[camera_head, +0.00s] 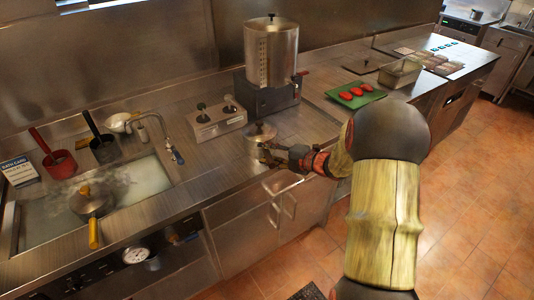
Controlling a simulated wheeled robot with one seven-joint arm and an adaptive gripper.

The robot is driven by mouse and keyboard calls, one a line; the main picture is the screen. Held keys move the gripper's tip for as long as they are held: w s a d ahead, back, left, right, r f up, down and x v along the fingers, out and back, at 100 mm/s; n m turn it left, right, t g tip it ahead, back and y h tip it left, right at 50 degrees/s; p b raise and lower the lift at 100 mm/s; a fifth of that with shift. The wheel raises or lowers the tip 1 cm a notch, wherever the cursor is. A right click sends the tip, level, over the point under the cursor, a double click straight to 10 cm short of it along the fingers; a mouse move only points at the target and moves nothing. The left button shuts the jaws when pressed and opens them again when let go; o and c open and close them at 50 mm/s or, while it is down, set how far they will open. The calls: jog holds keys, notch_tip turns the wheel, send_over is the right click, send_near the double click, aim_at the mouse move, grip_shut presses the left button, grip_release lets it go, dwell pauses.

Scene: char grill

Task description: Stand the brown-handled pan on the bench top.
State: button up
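A round, shiny metal pan or lid (261,132) is at the bench top (225,170), right of the middle. My gripper (267,152) is just in front of it, low over the bench's front part. The gripper is small and dark here, so I cannot tell whether its fingers are open or shut, or whether they hold a handle. No brown handle shows clearly; one at this pan would be hidden by my gripper. Whether the pan rests on the bench or is slightly raised is unclear.
A yellow-handled pan (91,201) sits in the steaming bath (145,180). Red (59,164) and black-handled pots (105,149) stand behind it. A metal urn (271,55), a two-knob dispenser (217,122) and a green tray (355,96) flank the pan. Bare bench lies left of my gripper.

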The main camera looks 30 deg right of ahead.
jog(key=shift+r, duration=0.1)
jog(key=shift+s+d+r, duration=0.15)
jog(key=shift+s, duration=0.2)
jog(key=p+v, duration=0.3)
jog(key=v, duration=0.8)
jog(key=shift+s+p, duration=0.15)
jog(key=shift+p, duration=0.25)
